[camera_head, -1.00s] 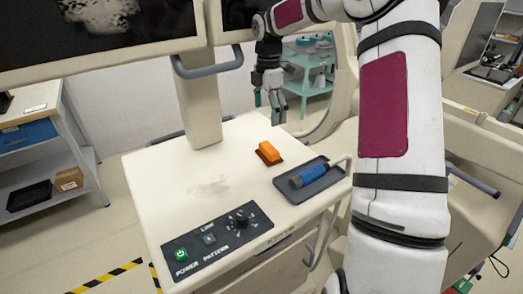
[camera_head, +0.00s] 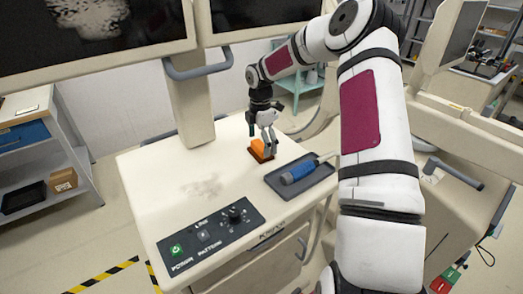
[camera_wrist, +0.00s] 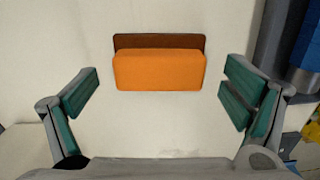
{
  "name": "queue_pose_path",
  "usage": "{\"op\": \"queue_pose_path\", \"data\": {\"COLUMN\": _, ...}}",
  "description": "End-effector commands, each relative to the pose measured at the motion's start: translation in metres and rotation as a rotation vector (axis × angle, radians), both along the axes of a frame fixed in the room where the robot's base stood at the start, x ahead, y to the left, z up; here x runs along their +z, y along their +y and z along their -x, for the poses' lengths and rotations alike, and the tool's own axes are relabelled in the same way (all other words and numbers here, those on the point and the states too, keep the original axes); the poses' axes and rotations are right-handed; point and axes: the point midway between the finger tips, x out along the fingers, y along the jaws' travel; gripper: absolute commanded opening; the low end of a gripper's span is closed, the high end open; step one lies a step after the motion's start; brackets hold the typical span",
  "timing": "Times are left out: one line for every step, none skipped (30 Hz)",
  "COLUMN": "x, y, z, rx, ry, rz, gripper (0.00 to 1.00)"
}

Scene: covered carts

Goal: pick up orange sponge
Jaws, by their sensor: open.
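The orange sponge (camera_head: 257,146) sits on the cream cart top, with a dark brown layer or base along one side. In the wrist view the orange sponge (camera_wrist: 158,70) lies ahead of and between my spread fingers, touching neither. My gripper (camera_head: 266,140) is open just above the sponge in the head view and partly hides it. In the wrist view my gripper (camera_wrist: 160,108) shows a green-padded finger on each side with a wide empty gap.
A dark grey tray (camera_head: 318,188) holding a blue-handled tool (camera_head: 298,172) lies right of the sponge. A control panel (camera_head: 211,232) is at the cart's front. A monitor post (camera_head: 187,95) rises behind. The cart top's left side is clear.

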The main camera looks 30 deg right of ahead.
Motion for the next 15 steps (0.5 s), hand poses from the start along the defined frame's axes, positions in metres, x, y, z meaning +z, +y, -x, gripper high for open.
{"op": "queue_pose_path", "data": {"x": -0.0056, "y": 0.0007, "z": 0.0004, "rx": 0.002, "ry": 0.0, "rz": -0.001, "gripper": 0.94}}
{"op": "queue_pose_path", "data": {"x": -0.0081, "y": 0.0006, "z": 0.0002, "rx": 0.002, "ry": 0.0, "rz": 0.0, "gripper": 0.94}}
{"op": "queue_pose_path", "data": {"x": -0.0109, "y": 0.0007, "z": 0.0002, "rx": 0.002, "ry": 0.0, "rz": 0.0, "gripper": 0.94}}
{"op": "queue_pose_path", "data": {"x": -0.0124, "y": 0.0008, "z": 0.0001, "rx": 0.001, "ry": 0.0, "rz": 0.0, "gripper": 0.94}}
{"op": "queue_pose_path", "data": {"x": -0.0133, "y": 0.0007, "z": -0.0001, "rx": 0.001, "ry": 0.0, "rz": 0.0, "gripper": 0.94}}
{"op": "queue_pose_path", "data": {"x": -0.0139, "y": 0.0007, "z": -0.0003, "rx": 0.001, "ry": 0.0, "rz": 0.0, "gripper": 0.94}}
{"op": "queue_pose_path", "data": {"x": -0.014, "y": 0.0006, "z": -0.0004, "rx": 0.001, "ry": -0.001, "rz": 0.0, "gripper": 0.94}}
{"op": "queue_pose_path", "data": {"x": -0.014, "y": 0.0006, "z": -0.0005, "rx": 0.001, "ry": -0.001, "rz": 0.0, "gripper": 0.94}}
{"op": "queue_pose_path", "data": {"x": -0.0139, "y": 0.0006, "z": -0.0006, "rx": 0.001, "ry": -0.001, "rz": 0.0, "gripper": 0.94}}
{"op": "queue_pose_path", "data": {"x": -0.0139, "y": 0.0006, "z": -0.0006, "rx": 0.001, "ry": -0.001, "rz": 0.001, "gripper": 0.94}}
{"op": "queue_pose_path", "data": {"x": -0.0138, "y": 0.0006, "z": -0.0006, "rx": 0.001, "ry": -0.001, "rz": 0.001, "gripper": 0.94}}
{"op": "queue_pose_path", "data": {"x": -0.0138, "y": 0.0006, "z": -0.0006, "rx": 0.001, "ry": -0.001, "rz": 0.001, "gripper": 0.87}}
{"op": "queue_pose_path", "data": {"x": -0.0137, "y": 0.0006, "z": -0.0006, "rx": 0.001, "ry": -0.001, "rz": 0.001, "gripper": 0.81}}
{"op": "queue_pose_path", "data": {"x": -0.0137, "y": 0.0006, "z": -0.0006, "rx": 0.001, "ry": -0.001, "rz": 0.001, "gripper": 0.74}}
{"op": "queue_pose_path", "data": {"x": -0.0137, "y": 0.0006, "z": -0.0006, "rx": 0.001, "ry": -0.001, "rz": 0.001, "gripper": 0.65}}
